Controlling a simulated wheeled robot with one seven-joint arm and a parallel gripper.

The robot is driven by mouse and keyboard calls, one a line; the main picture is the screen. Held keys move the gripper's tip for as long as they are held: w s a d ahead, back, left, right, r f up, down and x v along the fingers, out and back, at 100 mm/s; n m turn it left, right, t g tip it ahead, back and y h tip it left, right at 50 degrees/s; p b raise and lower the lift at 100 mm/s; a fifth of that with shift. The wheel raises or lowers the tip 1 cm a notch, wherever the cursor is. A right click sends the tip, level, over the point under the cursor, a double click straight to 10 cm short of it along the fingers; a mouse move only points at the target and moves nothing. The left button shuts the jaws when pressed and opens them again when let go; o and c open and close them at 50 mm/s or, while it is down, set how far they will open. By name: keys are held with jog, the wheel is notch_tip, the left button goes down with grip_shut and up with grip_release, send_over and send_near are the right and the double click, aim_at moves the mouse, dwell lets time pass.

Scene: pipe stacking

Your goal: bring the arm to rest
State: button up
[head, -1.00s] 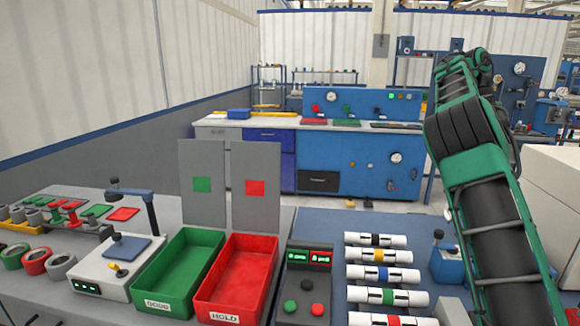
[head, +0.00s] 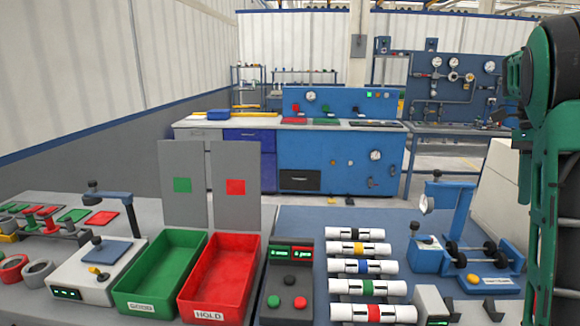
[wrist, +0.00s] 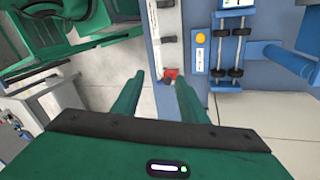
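My gripper (wrist: 159,78) shows in the wrist view with its two green fingers apart and nothing held between them. It hangs off the table's edge, with floor in the wrist view around the fingers. My green arm stands at the right edge of the head view, and its gripper end is out of that view. Several white pipes with coloured bands (head: 363,267) lie in a row on the blue work surface (head: 305,226). The red-banded pipe (head: 347,313) is nearest in the head view.
The empty green GOOD bin (head: 157,270) and empty red HOLD bin (head: 220,275) stand left of a button box (head: 287,282). A blue roller fixture (head: 478,254) is right of the pipes. A blue cabinet (head: 340,160) stands behind, across open floor.

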jog(key=s+a+f+n+t, duration=0.1)
jog(key=s+a+f+n, duration=0.7)
jog(key=s, duration=0.3)
jog(key=s+a+f+n+t, duration=0.2)
jog(key=s+a+f+n, duration=0.6)
jog(key=s, duration=0.3)
jog(key=shift+s+a, duration=0.25)
jog(key=shift+a, duration=0.55)
jog(key=shift+w+f, duration=0.25)
jog(key=shift+w, duration=0.4)
jog(key=shift+s+d, duration=0.1)
